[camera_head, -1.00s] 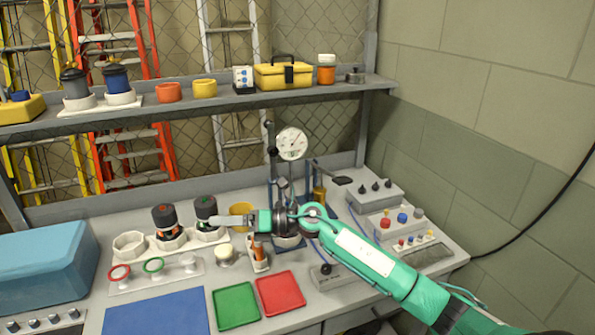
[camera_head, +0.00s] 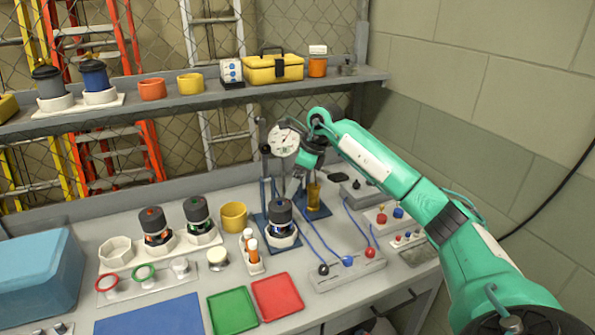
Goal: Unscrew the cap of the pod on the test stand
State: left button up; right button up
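The pod (camera_head: 281,228) stands upright on the test stand, with a dark grey cap (camera_head: 280,211) on top, a blue band below it and a white holder around its base. My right arm comes in from the right and bends down, with its gripper (camera_head: 291,190) just above and slightly right of the cap. The fingers look apart from the cap, but they are small and partly lost against the stand's posts, so their opening is unclear. My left gripper is out of view.
A round gauge (camera_head: 284,140) stands close behind my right wrist. Two similar pods, one with an orange mark (camera_head: 154,224) and one with a green mark (camera_head: 196,213), sit in a white rack at left. Red (camera_head: 277,297) and green (camera_head: 233,310) trays lie in front. Blue cables run right of the stand.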

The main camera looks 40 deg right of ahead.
aim_at(283, 204)
jog(key=p+x, duration=0.2)
jog(key=x, duration=0.9)
jog(key=shift+a+f+p, duration=0.15)
jog(key=shift+a+p, duration=0.05)
jog(key=shift+p, duration=0.1)
jog(key=c, duration=1)
jog(key=shift+c, duration=0.2)
jog(key=shift+w, duration=0.1)
